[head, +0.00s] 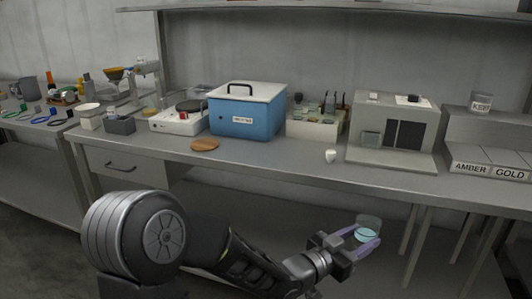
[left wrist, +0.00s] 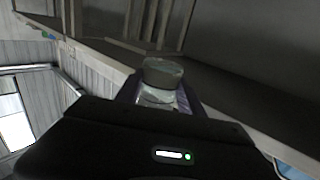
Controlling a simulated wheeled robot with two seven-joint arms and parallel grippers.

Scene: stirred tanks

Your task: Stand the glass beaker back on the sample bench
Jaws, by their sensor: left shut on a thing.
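The glass beaker (head: 369,223) is held by my left gripper (head: 358,243), below and in front of the bench's front edge in the head view. The beaker is clear, with a pale bluish area low in it. My left gripper is shut on it, with a purple finger on either side. In the left wrist view the beaker (left wrist: 162,74) shows between the fingers of the left gripper (left wrist: 160,97). The sample bench (head: 290,160) is a long grey top behind the gripper. My right gripper is not in view.
On the bench stand a blue cooler box (head: 240,118), a white hot plate (head: 180,119), a tube rack (head: 315,126), a grey box unit (head: 394,130) and a small white cup (head: 330,156). A round wooden disc (head: 205,144) lies near the front edge. Bare bench top lies between disc and cup.

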